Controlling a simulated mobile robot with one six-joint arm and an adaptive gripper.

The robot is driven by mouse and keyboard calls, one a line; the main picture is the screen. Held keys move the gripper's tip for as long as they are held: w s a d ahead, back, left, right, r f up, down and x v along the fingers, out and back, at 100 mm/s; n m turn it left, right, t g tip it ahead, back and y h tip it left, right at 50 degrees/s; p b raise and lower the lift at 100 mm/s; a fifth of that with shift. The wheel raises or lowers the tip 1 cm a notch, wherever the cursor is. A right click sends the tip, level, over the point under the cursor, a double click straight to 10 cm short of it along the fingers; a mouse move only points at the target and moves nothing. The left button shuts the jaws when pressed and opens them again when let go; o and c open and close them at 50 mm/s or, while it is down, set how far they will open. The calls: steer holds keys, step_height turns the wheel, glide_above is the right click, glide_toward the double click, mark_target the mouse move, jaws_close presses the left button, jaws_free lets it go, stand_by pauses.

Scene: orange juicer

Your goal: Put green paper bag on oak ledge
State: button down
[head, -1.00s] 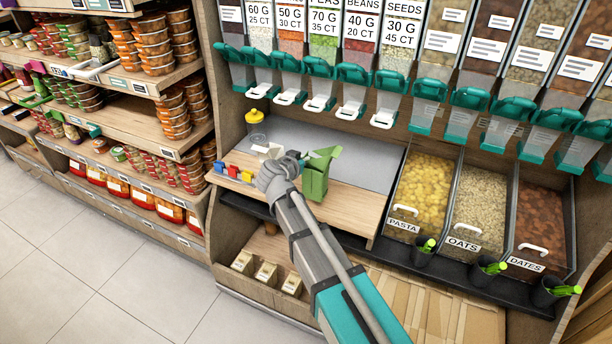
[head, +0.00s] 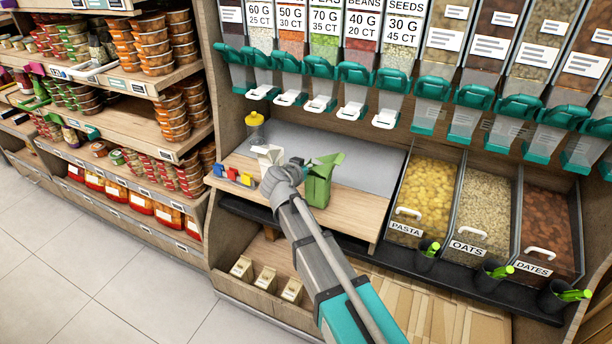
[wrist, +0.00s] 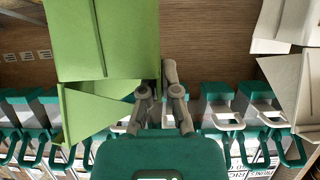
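The green paper bag (head: 317,190) stands upright on the oak ledge (head: 347,216), below the dispensers, with its top flap open. My gripper (head: 298,163) is at its left upper side in the head view, by the rim. In the wrist view the bag (wrist: 100,38) fills the upper left, and my gripper (wrist: 159,80) is at its edge. One finger shows beside the bag's edge, while the other's tip is hidden by the bag. I cannot tell whether the fingers pinch the wall or only touch it.
A white paper bag (head: 268,155) stands left of my gripper. Coloured blocks (head: 233,174) and a yellow-lidded jar (head: 255,129) are further left. A grey panel (head: 365,160) lies behind. Bins of pasta (head: 424,187), oats and dates stand at the right.

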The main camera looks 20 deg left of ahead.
steer(key=shift+f+b, duration=0.5)
steer(key=shift+f, duration=0.35)
steer(key=c, duration=0.8)
jaws_free()
steer(key=shift+s+r+p, duration=0.3)
steer(key=shift+s, duration=0.15)
steer(key=d+p+v, duration=0.1)
steer(key=p+v, duration=0.3)
steer(key=v, duration=0.7)
steer(key=shift+a, duration=0.5)
steer(key=shift+d, duration=0.1)
